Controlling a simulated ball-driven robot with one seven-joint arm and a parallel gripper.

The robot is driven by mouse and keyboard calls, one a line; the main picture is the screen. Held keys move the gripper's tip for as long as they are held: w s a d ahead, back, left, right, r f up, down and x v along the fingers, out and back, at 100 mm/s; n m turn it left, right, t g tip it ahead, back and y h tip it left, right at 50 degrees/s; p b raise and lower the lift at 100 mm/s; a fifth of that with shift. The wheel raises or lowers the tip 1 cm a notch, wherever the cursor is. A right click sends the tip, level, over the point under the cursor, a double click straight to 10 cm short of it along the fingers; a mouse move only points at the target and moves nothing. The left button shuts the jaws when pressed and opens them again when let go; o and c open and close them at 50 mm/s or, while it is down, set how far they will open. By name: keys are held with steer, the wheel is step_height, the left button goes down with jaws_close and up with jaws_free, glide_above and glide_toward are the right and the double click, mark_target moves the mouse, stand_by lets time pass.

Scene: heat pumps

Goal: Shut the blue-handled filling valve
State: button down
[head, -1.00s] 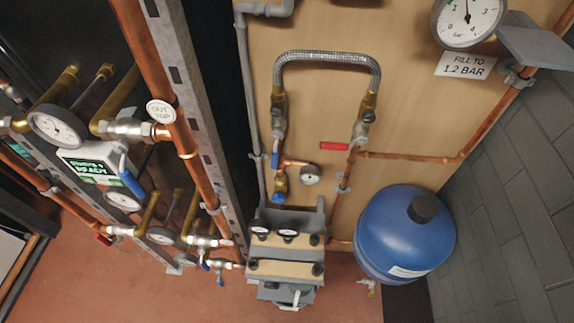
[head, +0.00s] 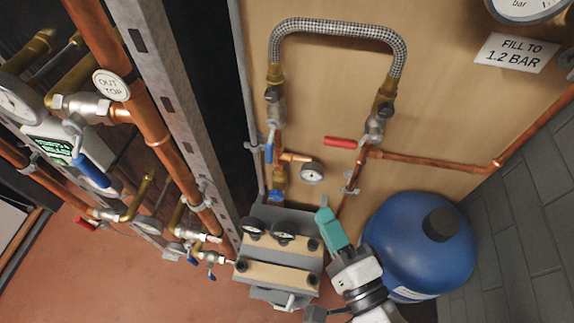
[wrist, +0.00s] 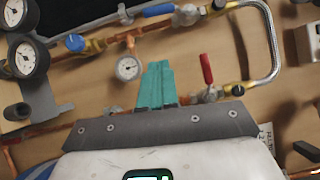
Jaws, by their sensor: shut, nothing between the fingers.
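The blue-handled valve handle (head: 269,148) hangs below its valve body on the left leg of the braided filling loop. The handle lies roughly along its pipe. The same blue handle (wrist: 158,10) shows at the top of the wrist view, also in line with the pipe. My gripper (head: 324,214) has teal fingers pressed together, holding nothing. It is below and right of the blue handle, apart from it. In the wrist view the closed fingers (wrist: 156,68) point up toward the pipework, with the blue handle beyond their tips.
A red handle (head: 343,142) sticks out across the loop's right leg. A small gauge (head: 312,172) and a blue knob (head: 278,195) sit between the legs and my gripper. A blue vessel (head: 418,245) stands right of my gripper. Copper pipes and a metal post (head: 165,95) stand left.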

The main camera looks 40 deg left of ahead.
steer(key=p, duration=0.4)
glide_toward(271, 143)
steer(key=w+a+f, duration=0.4)
steer(key=shift+s+a+p, duration=0.2)
steer(key=shift+a+p, duration=0.15)
steer(key=shift+a, duration=0.4)
steer(key=shift+a+f+b, duration=0.1)
steer(key=shift+f+b, duration=0.05)
steer(key=shift+b, duration=0.35)
